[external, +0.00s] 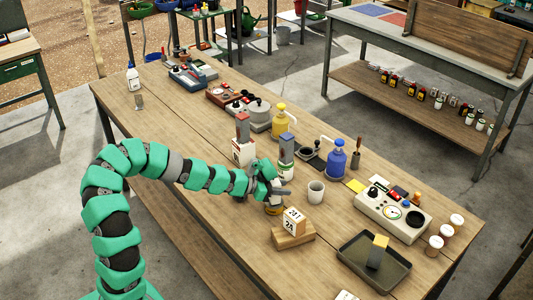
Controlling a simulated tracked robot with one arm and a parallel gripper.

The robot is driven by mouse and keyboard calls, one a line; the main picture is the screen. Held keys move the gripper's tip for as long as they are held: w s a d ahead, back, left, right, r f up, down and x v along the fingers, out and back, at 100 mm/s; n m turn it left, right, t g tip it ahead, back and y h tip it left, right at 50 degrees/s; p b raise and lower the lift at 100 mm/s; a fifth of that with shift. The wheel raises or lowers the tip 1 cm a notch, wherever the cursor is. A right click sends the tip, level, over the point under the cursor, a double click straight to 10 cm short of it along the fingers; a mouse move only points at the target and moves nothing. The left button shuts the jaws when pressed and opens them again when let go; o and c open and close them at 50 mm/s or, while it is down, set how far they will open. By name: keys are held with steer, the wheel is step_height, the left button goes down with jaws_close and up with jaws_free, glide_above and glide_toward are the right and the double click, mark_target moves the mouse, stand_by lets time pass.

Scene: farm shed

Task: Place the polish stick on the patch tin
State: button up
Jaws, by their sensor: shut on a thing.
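A calendar block on a wooden stand (293,232) is close in front. A red-topped bar on a box (243,150) stands behind left. A dark tray (352,265) holds a yellow-topped block.

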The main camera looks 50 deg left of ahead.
steer(key=o, duration=1)
steer(key=shift+f, duration=0.1)
steer(key=shift+s+a+r, duration=0.2)
steer(key=shift+s+r, duration=0.1)
steer(key=shift+p+v, duration=0.8)
steer(key=shift+v, duration=4.8)
